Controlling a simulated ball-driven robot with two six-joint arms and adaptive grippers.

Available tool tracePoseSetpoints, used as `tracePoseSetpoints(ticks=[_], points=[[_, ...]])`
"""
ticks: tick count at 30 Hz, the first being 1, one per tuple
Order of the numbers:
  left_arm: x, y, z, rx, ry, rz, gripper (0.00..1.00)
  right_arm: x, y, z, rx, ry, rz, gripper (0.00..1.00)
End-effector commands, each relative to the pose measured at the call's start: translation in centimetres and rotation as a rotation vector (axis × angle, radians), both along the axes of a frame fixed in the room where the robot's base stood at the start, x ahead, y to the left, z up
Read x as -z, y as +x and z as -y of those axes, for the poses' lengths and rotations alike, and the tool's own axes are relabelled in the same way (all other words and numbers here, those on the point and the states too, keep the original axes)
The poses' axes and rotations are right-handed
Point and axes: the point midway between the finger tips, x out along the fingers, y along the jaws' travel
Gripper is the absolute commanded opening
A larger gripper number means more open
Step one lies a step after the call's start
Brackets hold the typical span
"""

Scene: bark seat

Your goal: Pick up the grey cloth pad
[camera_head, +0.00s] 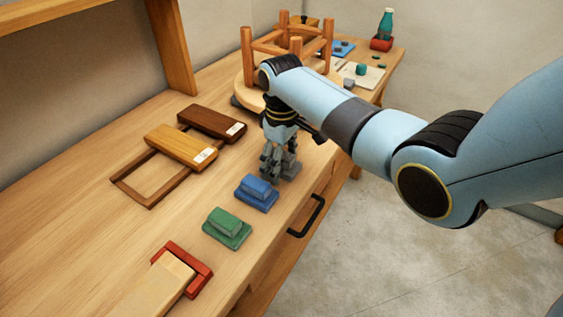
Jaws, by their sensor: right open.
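The grey cloth pad (291,169) lies on the wooden bench top, at the end of a row with a blue pad (257,191) and a green pad (227,227). My right gripper (273,172) points down over the grey pad's left side. Its jaws are open, and its fingers hide much of the pad. I cannot tell whether the fingers touch the pad. My left gripper is out of view.
An upturned wooden stool (290,52) stands behind my right arm. Two wooden blocks, light (180,144) and dark brown (212,122), lie left of the gripper. A red-framed block (178,271) is at the front. A black drawer handle (307,216) juts from the bench edge.

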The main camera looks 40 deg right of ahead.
Motion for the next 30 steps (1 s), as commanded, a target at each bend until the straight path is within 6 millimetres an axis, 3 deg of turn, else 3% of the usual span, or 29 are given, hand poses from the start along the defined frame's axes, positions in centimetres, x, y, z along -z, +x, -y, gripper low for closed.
tracePoseSetpoints(ticks=[3,17,25,30], points=[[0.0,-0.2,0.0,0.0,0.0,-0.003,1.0,0.0,0.0,0.0,0.0,0.0,0.0,0.79],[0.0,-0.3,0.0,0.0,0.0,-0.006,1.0,-0.1,0.0,0.0,0.0,0.0,0.0,0.18],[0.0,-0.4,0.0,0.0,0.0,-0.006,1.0,-0.2,0.0,0.0,0.0,0.0,0.0,0.17],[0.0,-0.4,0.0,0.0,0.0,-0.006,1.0,-1.4,0.1,0.0,0.001,0.0,0.002,0.17]])
